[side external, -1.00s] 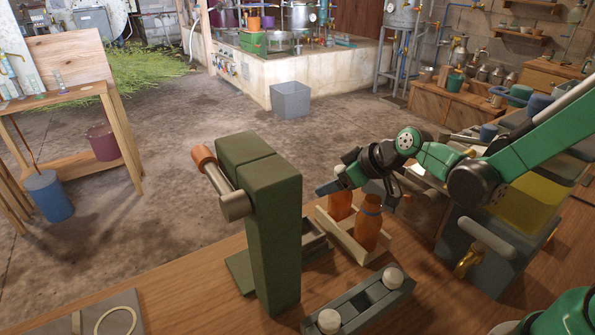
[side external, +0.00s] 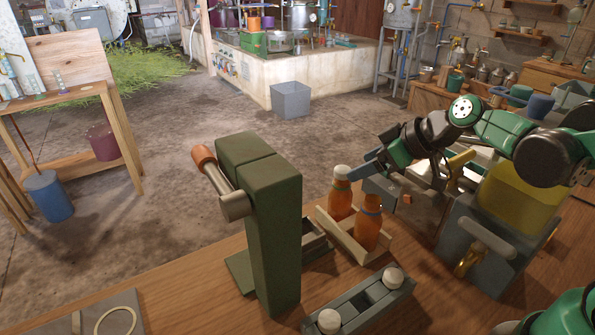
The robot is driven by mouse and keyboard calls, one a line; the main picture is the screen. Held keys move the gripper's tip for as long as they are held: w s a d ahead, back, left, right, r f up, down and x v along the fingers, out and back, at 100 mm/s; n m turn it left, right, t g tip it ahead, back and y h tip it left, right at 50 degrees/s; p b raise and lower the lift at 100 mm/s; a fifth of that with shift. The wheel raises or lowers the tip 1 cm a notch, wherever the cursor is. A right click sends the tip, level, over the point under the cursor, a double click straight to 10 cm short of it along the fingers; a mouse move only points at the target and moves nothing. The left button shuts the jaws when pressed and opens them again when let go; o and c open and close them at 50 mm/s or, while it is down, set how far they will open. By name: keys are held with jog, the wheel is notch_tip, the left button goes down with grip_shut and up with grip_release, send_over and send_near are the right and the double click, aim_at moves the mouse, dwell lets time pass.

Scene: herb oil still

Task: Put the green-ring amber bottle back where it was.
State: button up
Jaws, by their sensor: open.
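Two amber bottles stand upright in a pale wooden rack on the bench. The rear amber bottle (side external: 341,198) has a white cap; I cannot make out a green ring on it. The wooden rack (side external: 346,242) holds both. My gripper (side external: 366,178) is open and empty, its fingers pointing left, just right of the rear bottle's neck and above the front bottle.
A tall dark green press (side external: 270,225) stands left of the rack. A grey tray (side external: 358,304) with two white caps lies in front. A grey tank with a brass tap (side external: 468,262) stands at the right. Bare bench shows between tray and tank.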

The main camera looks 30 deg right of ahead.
jog(key=s+m+g+h, duration=0.1)
jog(key=s+m+h, duration=0.2)
jog(key=s, duration=0.4)
jog(key=shift+a+r+m, duration=0.25)
jog(key=shift+r+m, duration=0.05)
jog(key=shift+m, duration=0.4)
jog(key=shift+s, duration=0.1)
dwell(0.8)
